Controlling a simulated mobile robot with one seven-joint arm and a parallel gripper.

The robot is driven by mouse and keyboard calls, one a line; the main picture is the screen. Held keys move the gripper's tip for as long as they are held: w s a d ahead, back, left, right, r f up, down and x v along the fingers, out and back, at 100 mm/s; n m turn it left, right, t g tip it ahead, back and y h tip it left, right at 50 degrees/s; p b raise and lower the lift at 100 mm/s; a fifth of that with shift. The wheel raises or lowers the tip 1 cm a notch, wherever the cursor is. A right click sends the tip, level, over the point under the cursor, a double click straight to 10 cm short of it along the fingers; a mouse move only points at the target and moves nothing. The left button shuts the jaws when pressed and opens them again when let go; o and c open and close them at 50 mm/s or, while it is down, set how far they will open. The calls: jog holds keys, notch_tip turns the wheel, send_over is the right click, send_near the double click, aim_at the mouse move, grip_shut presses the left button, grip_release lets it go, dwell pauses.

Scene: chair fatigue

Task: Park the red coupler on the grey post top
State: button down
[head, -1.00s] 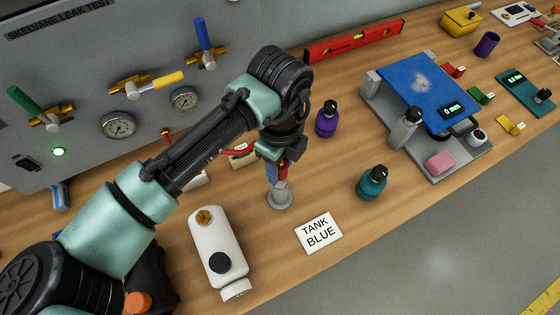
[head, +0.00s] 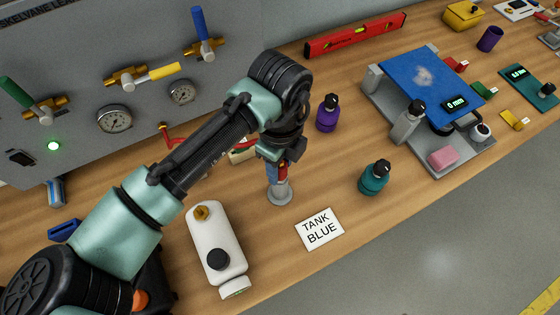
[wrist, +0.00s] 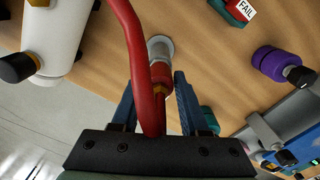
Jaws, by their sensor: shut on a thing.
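My gripper (wrist: 156,82) has blue fingers on either side of the red coupler (wrist: 160,74) and is shut on it. A red hose (wrist: 138,50) runs in front of part of the coupler in the wrist view. The grey post (wrist: 160,46) is right at the coupler's far end, in line with it. In the head view my gripper (head: 278,172) points down over the grey post (head: 280,193), with a bit of the red coupler (head: 283,173) showing just above it. I cannot tell whether the coupler touches or sits on the post top.
A white tank (head: 216,240) lies left of the post, and a "TANK BLUE" card (head: 320,229) lies to its right. A purple bottle (head: 327,115) and a teal bottle (head: 374,179) stand farther right. The grey panel with valves (head: 90,60) is behind.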

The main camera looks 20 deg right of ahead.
jog(key=shift+c, duration=1.7)
grip_release()
notch_tip(320, 180, up, 13)
jog(key=b, duration=0.1)
